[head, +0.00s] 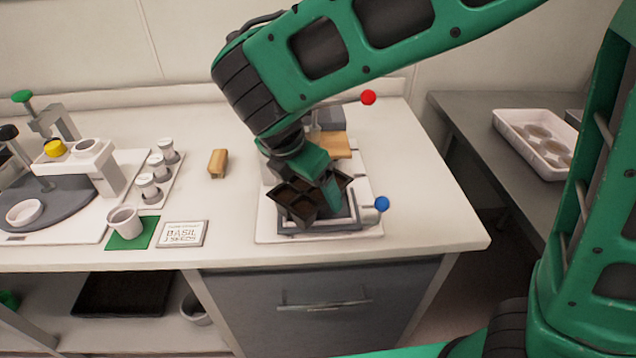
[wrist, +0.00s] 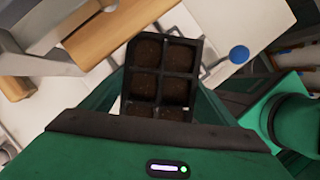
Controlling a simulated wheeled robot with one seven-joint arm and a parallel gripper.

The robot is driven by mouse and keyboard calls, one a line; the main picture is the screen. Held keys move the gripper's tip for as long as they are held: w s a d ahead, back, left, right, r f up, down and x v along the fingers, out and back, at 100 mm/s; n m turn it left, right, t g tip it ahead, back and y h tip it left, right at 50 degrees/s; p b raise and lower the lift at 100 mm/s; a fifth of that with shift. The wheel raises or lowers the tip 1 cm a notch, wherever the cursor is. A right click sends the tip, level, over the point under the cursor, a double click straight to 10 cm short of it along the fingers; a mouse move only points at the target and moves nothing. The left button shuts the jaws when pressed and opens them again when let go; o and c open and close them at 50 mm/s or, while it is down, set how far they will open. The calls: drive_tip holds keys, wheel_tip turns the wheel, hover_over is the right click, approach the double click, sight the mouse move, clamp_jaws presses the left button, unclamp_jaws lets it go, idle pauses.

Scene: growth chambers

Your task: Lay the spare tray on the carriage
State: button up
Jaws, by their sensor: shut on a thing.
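The spare tray, a small black tray with brown soil in its cells, (head: 296,203) is held tilted in my gripper (head: 322,180). In the wrist view the tray (wrist: 161,72) fills the middle, with several soil cells showing. The carriage, a grey frame (head: 345,224) on a white base, lies right below the tray in the head view. The tray and my gripper hide much of the carriage. I cannot tell whether the tray touches it.
A wooden block (head: 337,145) is behind my gripper. Left are a small wooden block (head: 218,163), a basil card (head: 182,233) and a cup (head: 124,221). The counter's right part is clear.

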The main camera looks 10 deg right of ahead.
drive_tip(key=shift+w+d, duration=0.55)
drive_tip(key=shift+d, duration=0.05)
drive_tip(key=shift+w+d+f, duration=0.15)
drive_tip(key=shift+w+d, duration=0.05)
drive_tip(key=shift+d, duration=0.05)
drive_tip(key=shift+a+f, duration=0.1)
drive_tip(key=shift+f, duration=0.05)
drive_tip(key=shift+f, duration=0.4)
drive_tip(key=o, duration=1.1)
